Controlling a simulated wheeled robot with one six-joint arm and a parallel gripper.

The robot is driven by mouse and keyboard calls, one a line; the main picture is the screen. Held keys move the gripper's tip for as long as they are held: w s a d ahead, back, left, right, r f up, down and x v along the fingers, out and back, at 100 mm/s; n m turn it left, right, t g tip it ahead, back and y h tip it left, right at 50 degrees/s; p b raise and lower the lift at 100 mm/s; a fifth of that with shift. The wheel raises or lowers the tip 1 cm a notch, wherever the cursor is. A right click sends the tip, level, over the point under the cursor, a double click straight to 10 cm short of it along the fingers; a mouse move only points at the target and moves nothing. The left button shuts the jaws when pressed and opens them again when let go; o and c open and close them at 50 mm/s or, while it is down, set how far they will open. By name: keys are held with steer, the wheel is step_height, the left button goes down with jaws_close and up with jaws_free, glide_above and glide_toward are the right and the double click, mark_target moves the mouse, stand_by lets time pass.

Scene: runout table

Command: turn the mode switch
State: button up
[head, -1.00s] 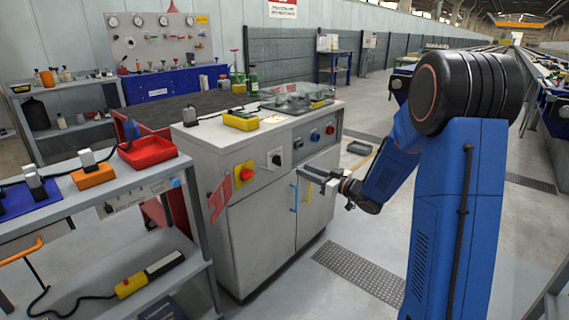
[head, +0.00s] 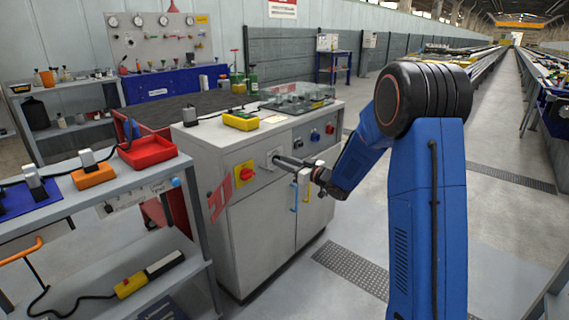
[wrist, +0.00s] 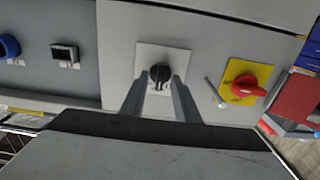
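The mode switch (wrist: 160,73) is a small black knob on a pale square plate on the cabinet front. In the wrist view it shows between the tips of my gripper (wrist: 160,80), whose two fingers stand apart on either side of it. In the head view my gripper (head: 279,161) reaches to the switch's plate (head: 269,161) and hides most of the knob. I cannot tell whether the fingers touch the knob.
A red rotary switch on a yellow plate (head: 243,173) sits left of the mode switch. Blue and yellow door handles (head: 293,198) are beneath my gripper. A yellow box (head: 241,120) lies on the cabinet (head: 215,148).

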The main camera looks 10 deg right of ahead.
jaws_close()
steer(key=shift+n, duration=0.3)
steer(key=shift+s+a+f+n, duration=0.1)
steer(key=shift+n, duration=4)
jaws_free()
